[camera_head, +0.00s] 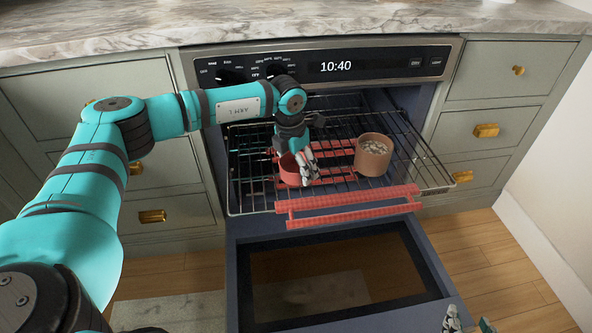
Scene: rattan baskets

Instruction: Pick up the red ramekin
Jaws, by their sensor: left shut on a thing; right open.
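The red ramekin (288,174) stands on the pulled-out oven rack (340,112), left of the middle. My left gripper (304,167) reaches down from above and is shut on the ramekin's right side. Its fingers hide part of the ramekin. I cannot tell whether the ramekin is lifted off the rack. My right gripper (468,321) shows only at the bottom edge, right of the oven door, open and empty.
A terracotta-coloured pot (372,163) with pale contents stands on the rack to the right. A red silicone guard (347,206) lines the rack's front. The oven door (340,275) hangs open below. A marble counter (300,20) runs above.

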